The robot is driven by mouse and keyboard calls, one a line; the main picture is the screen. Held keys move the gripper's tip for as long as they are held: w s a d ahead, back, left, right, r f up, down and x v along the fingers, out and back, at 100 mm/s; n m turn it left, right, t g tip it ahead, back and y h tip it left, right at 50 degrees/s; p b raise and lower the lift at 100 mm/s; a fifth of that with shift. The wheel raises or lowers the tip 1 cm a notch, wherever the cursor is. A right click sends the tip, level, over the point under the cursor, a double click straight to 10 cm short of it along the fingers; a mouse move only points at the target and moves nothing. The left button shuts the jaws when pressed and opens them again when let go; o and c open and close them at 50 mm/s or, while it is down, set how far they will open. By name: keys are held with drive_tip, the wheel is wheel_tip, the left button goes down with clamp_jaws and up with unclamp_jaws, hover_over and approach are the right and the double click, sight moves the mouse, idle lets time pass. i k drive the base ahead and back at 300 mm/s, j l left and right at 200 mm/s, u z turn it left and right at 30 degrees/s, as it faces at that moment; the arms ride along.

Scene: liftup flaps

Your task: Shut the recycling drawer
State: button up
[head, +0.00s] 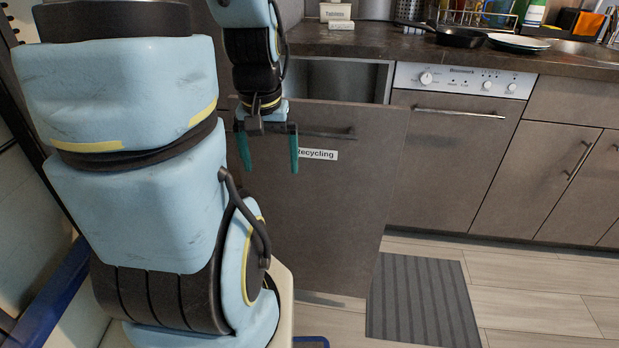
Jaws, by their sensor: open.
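The recycling drawer (330,215) has a dark grey-brown front with a white "Recycling" label (318,155). Its front stands out from the cabinet row, and a grey opening (340,80) shows behind its top edge, so it is open. A dark bar handle (335,132) runs along the upper part of the front. My gripper (268,152) points down with its two green fingers spread apart and nothing between them. In the picture it overlaps the drawer front's upper left, left of the label. Whether it touches the front, I cannot tell. My arm hides the front's left part.
A dishwasher (450,150) with a white control panel stands right of the drawer. The dark countertop (370,40) above holds a black pan (460,36), a plate (518,42) and a small box (335,12). A grey striped mat (420,300) lies on the floor to the right.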

sight(325, 222)
drive_tip(key=k+l+u, duration=0.2)
drive_tip(key=k, duration=0.5)
drive_tip(key=u, duration=1.35)
